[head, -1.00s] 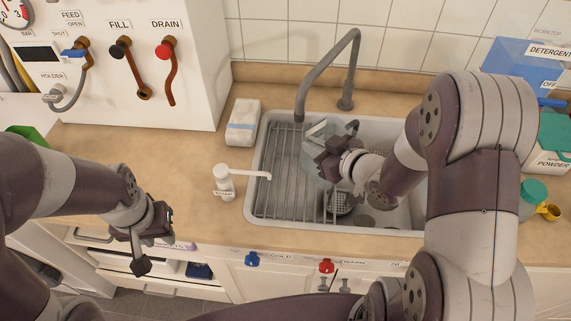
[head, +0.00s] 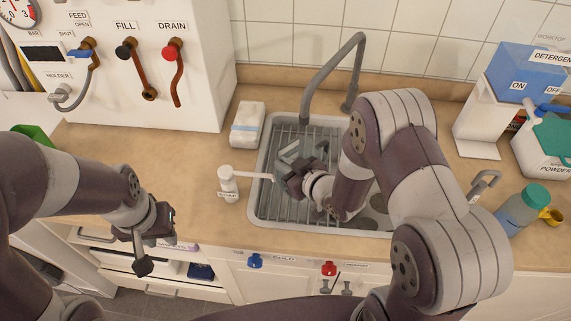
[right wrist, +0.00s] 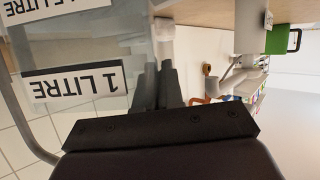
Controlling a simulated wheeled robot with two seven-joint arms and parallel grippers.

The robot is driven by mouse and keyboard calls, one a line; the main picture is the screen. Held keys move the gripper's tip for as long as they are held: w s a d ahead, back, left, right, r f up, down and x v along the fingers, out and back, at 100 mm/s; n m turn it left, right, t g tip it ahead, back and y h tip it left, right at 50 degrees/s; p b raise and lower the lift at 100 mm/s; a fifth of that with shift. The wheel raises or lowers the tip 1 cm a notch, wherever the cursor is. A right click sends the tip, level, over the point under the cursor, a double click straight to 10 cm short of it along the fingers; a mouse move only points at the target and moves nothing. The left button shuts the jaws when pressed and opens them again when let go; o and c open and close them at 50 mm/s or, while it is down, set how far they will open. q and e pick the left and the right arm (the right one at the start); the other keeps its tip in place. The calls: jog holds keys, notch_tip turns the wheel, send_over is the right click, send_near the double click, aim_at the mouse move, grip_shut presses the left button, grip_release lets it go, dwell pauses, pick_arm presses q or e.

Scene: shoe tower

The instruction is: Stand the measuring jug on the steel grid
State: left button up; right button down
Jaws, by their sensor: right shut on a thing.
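The clear measuring jug (head: 286,153) is in my right gripper (head: 291,175), over the steel grid (head: 267,203) in the left part of the sink. The gripper and arm hide part of the jug. I cannot tell whether its base touches the grid. In the right wrist view the jug (right wrist: 105,45) fills the upper left, with a "1 LITRE" label, and the jaws (right wrist: 170,90) are closed at its side. My left gripper (head: 158,245) is open and empty, low in front of the counter at the left.
The white soap spout (head: 230,185) stands at the sink's left edge, close to the jug. The grey tap (head: 352,75) arches over the back of the sink. A wrapped white block (head: 248,124) lies behind left. A blue-grey bottle (head: 520,212) stands at the right.

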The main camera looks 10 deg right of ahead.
jog(key=c, duration=1.3)
grip_release()
jog(key=shift+o, duration=0.2)
jog(key=shift+r, duration=0.1)
jog(key=s+d+r+m+g+h, duration=0.35)
jog(key=s+d+g+h, duration=0.2)
jog(key=s+d, duration=0.5)
jog(key=s+a+r+m+g+h, duration=0.1)
jog(key=s+r+m+g, duration=0.2)
jog(key=s+g, duration=0.2)
jog(key=shift+s+a, duration=0.15)
jog(key=shift+s, duration=1.05)
jog(key=shift+r, duration=0.1)
